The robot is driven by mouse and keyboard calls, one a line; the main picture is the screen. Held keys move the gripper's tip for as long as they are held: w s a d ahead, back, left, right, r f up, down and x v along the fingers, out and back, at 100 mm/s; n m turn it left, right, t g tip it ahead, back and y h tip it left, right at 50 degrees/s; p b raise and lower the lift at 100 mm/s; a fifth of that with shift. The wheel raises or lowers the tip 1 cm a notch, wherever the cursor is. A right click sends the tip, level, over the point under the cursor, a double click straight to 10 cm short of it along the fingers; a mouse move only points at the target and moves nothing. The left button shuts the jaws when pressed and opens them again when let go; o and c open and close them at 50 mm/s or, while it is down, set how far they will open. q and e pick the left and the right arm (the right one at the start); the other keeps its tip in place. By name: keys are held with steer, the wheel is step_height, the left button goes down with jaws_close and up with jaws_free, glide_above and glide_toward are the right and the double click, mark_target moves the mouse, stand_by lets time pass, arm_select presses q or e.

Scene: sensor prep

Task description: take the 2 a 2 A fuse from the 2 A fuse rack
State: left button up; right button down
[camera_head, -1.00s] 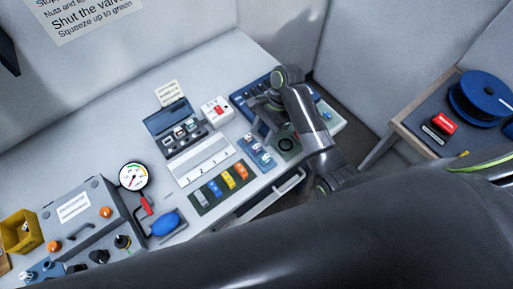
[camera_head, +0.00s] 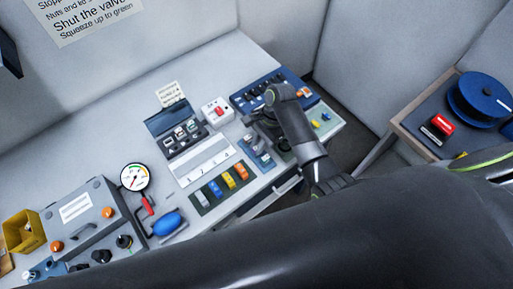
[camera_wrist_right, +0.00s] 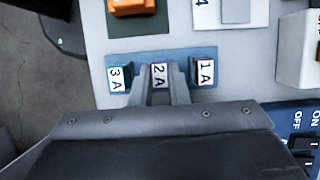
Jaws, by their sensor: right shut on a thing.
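The blue fuse rack (camera_wrist_right: 218,57) lies flat on the bench in the right wrist view, and it also shows in the head view (camera_head: 263,160). It carries white-topped fuses marked 3 A (camera_wrist_right: 119,77), 2 A (camera_wrist_right: 159,74) and 1 A (camera_wrist_right: 206,72). My right gripper (camera_wrist_right: 160,82) has one finger on each side of the 2 A fuse and is shut on it. The fuse is at the rack's middle place; whether it is seated or raised I cannot tell. In the head view my right arm hides part of the rack. My left gripper is not in view.
A dark tray with coloured blocks (camera_head: 204,203) lies beside the rack, with a numbered white strip (camera_head: 196,165) behind it. A white box with a red switch (camera_head: 217,112) and a blue switch panel (camera_head: 243,97) stand close behind. The bench's back left is clear.

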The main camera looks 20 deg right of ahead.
steer(key=shift+r, duration=0.1)
step_height(320, 180, up, 9)
steer(key=shift+f+p, duration=0.2)
steer(key=shift+p, duration=0.1)
steer(key=shift+r+p, duration=0.5)
steer(key=shift+r, duration=0.15)
steer(key=c, duration=2)
jaws_free()
jaws_close()
